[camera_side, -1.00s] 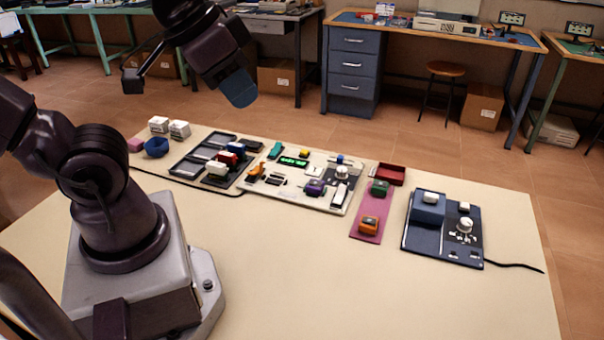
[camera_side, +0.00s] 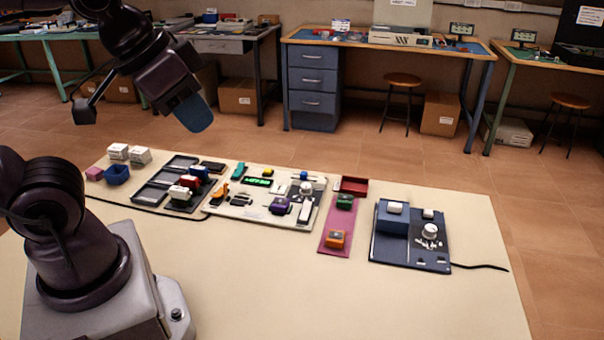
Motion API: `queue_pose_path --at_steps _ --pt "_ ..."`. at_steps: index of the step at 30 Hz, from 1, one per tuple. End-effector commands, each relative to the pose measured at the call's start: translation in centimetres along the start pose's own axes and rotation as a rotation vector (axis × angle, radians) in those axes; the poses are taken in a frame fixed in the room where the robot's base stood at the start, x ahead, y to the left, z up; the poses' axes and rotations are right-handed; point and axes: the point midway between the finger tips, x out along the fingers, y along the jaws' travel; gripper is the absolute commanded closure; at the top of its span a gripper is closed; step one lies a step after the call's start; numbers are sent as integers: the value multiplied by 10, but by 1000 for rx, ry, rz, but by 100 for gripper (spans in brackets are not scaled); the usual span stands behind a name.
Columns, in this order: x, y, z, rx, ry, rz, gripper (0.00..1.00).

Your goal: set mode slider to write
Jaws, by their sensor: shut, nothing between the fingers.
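My gripper (camera_side: 194,113) is shut and empty, with blue fingertips. It is raised high above the table and appears well clear of everything on it. A white control panel (camera_side: 228,211) lies mid-table with a lit green display (camera_side: 257,182). It carries an orange lever-like part (camera_side: 219,190), a purple block (camera_side: 280,205), a white rocker-like part (camera_side: 305,211), a white knob (camera_side: 306,187), a teal part (camera_side: 238,171) and several small dark and white controls. I cannot tell which control is the mode slider, and no write label is readable.
Left of the panel is a dark tray (camera_side: 150,194) with small coloured blocks. The table's front is bare.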

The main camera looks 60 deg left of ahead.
Motion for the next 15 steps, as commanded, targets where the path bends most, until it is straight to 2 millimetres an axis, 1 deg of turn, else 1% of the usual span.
queue_pose_path --at_steps 9,11,12,14,15 --pt "0 0 0 0 0 0 100" --pt "0 0 0 -2 0 -1 86" --pt "1 -2 0 -10 -7 -5 77" --pt "7 -5 2 -20 -37 -11 63" --pt "14 -7 3 -30 -69 -15 55"
